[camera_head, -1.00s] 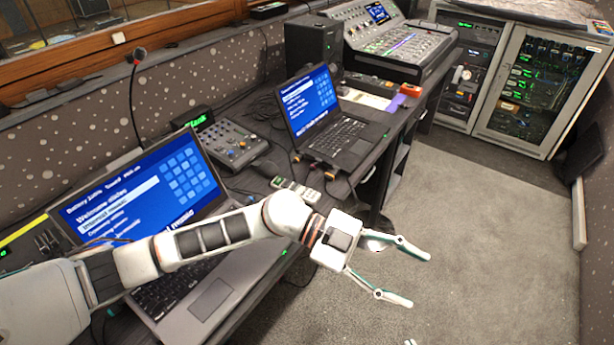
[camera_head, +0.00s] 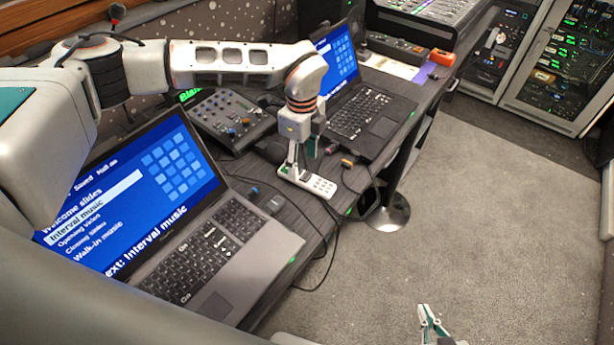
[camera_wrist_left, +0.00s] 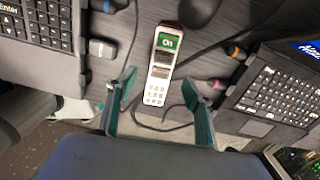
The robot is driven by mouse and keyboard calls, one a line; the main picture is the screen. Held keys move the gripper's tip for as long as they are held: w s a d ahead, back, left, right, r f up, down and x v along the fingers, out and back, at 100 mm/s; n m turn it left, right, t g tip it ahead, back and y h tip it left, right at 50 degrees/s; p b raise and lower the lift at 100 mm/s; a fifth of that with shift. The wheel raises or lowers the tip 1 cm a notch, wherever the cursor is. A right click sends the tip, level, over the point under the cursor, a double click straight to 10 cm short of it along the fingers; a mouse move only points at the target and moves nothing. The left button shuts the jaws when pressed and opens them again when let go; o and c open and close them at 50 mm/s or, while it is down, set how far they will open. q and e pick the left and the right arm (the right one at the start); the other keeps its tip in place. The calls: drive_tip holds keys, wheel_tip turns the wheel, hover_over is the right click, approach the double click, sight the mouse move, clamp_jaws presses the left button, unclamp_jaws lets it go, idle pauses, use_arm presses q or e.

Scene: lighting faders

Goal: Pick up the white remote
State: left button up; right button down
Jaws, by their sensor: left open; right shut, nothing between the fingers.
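The white remote (camera_head: 321,187) lies on the dark desk between the two laptops, near the desk's front edge. In the left wrist view the remote (camera_wrist_left: 158,72) shows a green-lit screen at its far end and a keypad at its near end. My left gripper (camera_head: 302,163) points down over the remote, and its fingers hide part of it. In the wrist view the left gripper (camera_wrist_left: 160,82) is open, with one finger to each side of the remote's keypad half. I cannot tell whether they touch it. My right gripper (camera_head: 430,318) is shut and empty, low over the floor.
A large laptop (camera_head: 210,245) stands at the left and a second laptop (camera_head: 367,112) at the right. A small mixer (camera_head: 232,120) sits behind. Cables and a dark mouse-like object (camera_wrist_left: 198,12) lie close to the remote. The carpet (camera_head: 470,190) at right is clear.

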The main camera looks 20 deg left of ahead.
sight(305, 176)
use_arm(q)
drive_tip(key=f, duration=0.6)
drive_tip(key=shift+d, duration=0.3)
drive_tip(key=shift+r, duration=0.1)
drive_tip(key=c, duration=1.3)
